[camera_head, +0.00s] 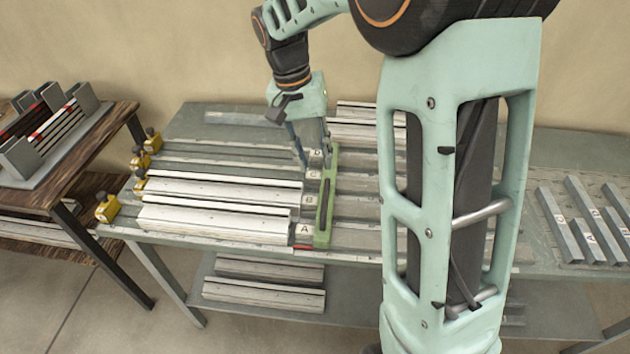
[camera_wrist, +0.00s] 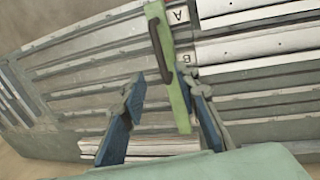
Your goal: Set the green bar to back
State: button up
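A small red mark (camera_head: 303,247) lies beside the near end.
White profiles (camera_head: 215,223) lie in rows left of the bar, with yellow clamps (camera_head: 107,208) at the bench's left edge. More profiles (camera_head: 365,132) lie behind, right of the bar. A wooden table (camera_head: 95,150) stands left. My arm hides the bench's middle right.

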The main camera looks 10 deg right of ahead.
aim_at(325, 197)
jog(key=f, duration=0.3)
jog(key=d+f, duration=0.1)
jog(key=f, duration=0.3)
jog(key=d+f, duration=0.1)
jog(key=f, duration=0.2)
jog(key=shift+s+f, duration=0.25)
jog(key=shift+s, duration=0.15)
jog(key=shift+c, duration=0.7)
grip_shut()
